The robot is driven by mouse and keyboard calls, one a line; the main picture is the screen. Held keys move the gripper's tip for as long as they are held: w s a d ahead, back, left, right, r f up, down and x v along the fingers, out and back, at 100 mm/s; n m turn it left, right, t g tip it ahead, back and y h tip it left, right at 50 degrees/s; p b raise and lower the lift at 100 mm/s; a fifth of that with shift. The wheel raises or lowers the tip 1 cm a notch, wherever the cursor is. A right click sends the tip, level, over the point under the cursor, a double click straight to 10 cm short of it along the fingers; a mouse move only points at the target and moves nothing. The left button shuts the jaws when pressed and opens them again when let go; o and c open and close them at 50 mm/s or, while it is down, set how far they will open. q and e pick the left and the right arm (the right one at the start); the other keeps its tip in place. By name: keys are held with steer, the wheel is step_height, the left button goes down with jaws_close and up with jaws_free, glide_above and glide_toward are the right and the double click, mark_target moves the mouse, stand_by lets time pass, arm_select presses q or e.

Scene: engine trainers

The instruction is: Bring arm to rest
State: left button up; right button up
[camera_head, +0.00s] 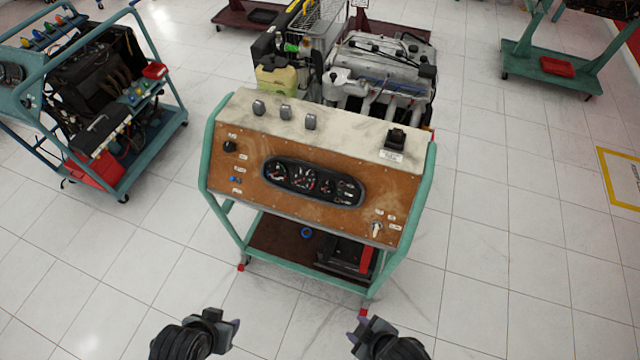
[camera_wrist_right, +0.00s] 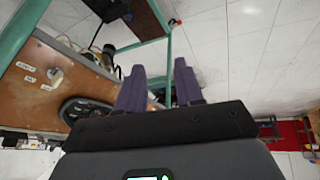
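My right gripper (camera_head: 357,325) is low in the head view, in front of the engine trainer's lower frame and apart from it. In the right wrist view its two purple-grey fingers (camera_wrist_right: 160,78) stand apart with nothing between them. My left gripper (camera_head: 233,326) is at the bottom of the head view, left of the right one. Its finger gap is not clear, and I see no object at it. The engine trainer (camera_head: 230,190) stands ahead with a brown gauge panel, a teal frame and an engine (camera_head: 385,75) behind. The panel also shows in the right wrist view (camera_wrist_right: 50,85).
A second trainer (camera_head: 105,110) with a blue-teal frame stands at the left. A teal stand (camera_head: 530,60) with a red tray is at the upper right. A yellow floor marking (camera_head: 606,180) lies at the right edge. The tiled floor between is free.

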steer(key=d+r+m+h, duration=0.3)
steer(key=d+r+m, duration=0.4)
steer(key=d+m, duration=0.45)
step_height(320, 180, up, 15)
steer(key=d+n+p, duration=0.1)
steer(key=n+p, duration=0.1)
steer(key=p, duration=1.2)
steer(key=shift+g+p, duration=0.3)
